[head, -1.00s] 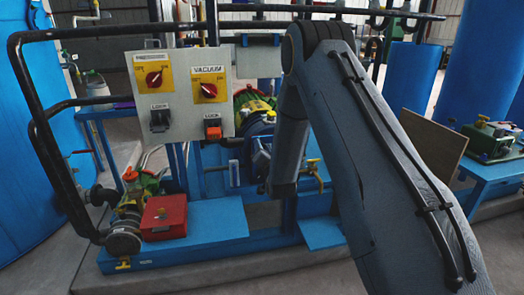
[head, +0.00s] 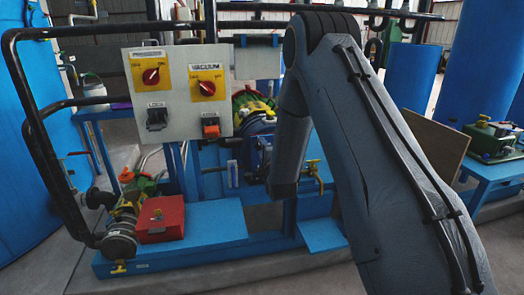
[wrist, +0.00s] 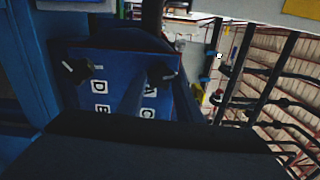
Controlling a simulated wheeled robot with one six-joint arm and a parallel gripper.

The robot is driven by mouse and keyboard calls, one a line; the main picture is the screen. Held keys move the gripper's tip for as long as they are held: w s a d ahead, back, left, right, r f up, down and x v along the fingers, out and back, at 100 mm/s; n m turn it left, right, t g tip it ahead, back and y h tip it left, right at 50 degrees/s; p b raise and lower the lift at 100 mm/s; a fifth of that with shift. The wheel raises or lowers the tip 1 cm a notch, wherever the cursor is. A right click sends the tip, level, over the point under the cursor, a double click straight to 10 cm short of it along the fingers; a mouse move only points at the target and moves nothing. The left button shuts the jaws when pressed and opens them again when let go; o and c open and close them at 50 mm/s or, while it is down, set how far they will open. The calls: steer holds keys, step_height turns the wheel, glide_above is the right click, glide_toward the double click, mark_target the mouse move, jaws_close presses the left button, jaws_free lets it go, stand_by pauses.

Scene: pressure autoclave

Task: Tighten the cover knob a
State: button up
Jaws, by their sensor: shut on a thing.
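In the wrist view a dark blue cover plate (wrist: 125,65) carries white square labels lettered D, B, A and C, turned on their side. A black cover knob (wrist: 168,73) sits near label A (wrist: 150,88). Another black knob (wrist: 75,70) sits near label D (wrist: 100,85). My gripper (wrist: 150,145) fills the bottom of the wrist view as a dark, unlit shape close to the plate. It is shut on what seems to be a cover knob. Its fingertips and the knob in them are hidden, so I cannot tell which. In the head view my arm hides the cover.
In the head view a grey control panel (head: 180,120) with red switches stands left of my arm, with black bent tubing beside it. A red box (head: 162,222) sits on a blue base (head: 215,222). A brown board (head: 425,140) and a blue table (head: 488,175) stand at right.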

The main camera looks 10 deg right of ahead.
steer(key=shift+f+m, duration=0.1)
steer(key=shift+m, duration=1.2)
steer(key=shift+m+b, duration=0.3)
steer(key=o, duration=1)
steer(key=shift+o, duration=0.2)
steer(key=s, duration=0.7)
steer(key=shift+s+b, duration=0.35)
steer(key=shift+s, duration=0.05)
